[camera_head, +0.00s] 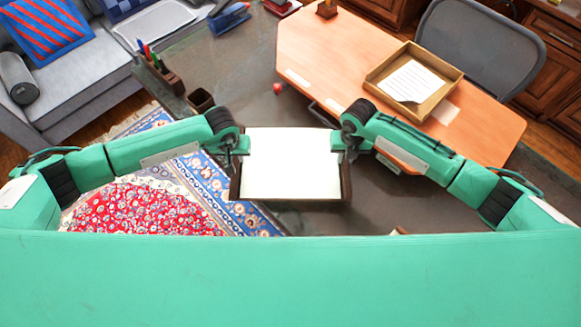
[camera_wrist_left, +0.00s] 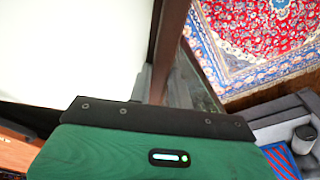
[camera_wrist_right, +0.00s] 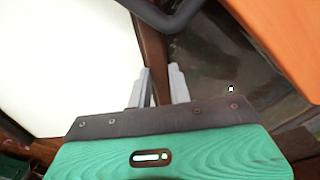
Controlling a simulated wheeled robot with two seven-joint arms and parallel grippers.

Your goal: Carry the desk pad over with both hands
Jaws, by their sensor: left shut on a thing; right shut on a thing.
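The desk pad (camera_head: 291,165) is a white sheet surface with dark brown side edges, held between my two arms in the middle of the head view. My left gripper (camera_head: 238,147) is shut on its left edge. In the left wrist view the pad's white face (camera_wrist_left: 70,50) fills the left side, with the brown edge at the fingers. My right gripper (camera_head: 345,146) is shut on its right edge. In the right wrist view the white face (camera_wrist_right: 70,60) is at left and the fingers (camera_wrist_right: 158,88) straddle the brown edge. The pad's underside is hidden.
A dark desk (camera_head: 240,70) lies under and behind the pad. An orange wooden board-like top (camera_head: 330,50) carries an open box (camera_head: 413,80) with paper. A pen holder (camera_head: 165,75) and a small brown cup (camera_head: 200,100) stand left. A patterned rug (camera_head: 145,208) covers the floor at left.

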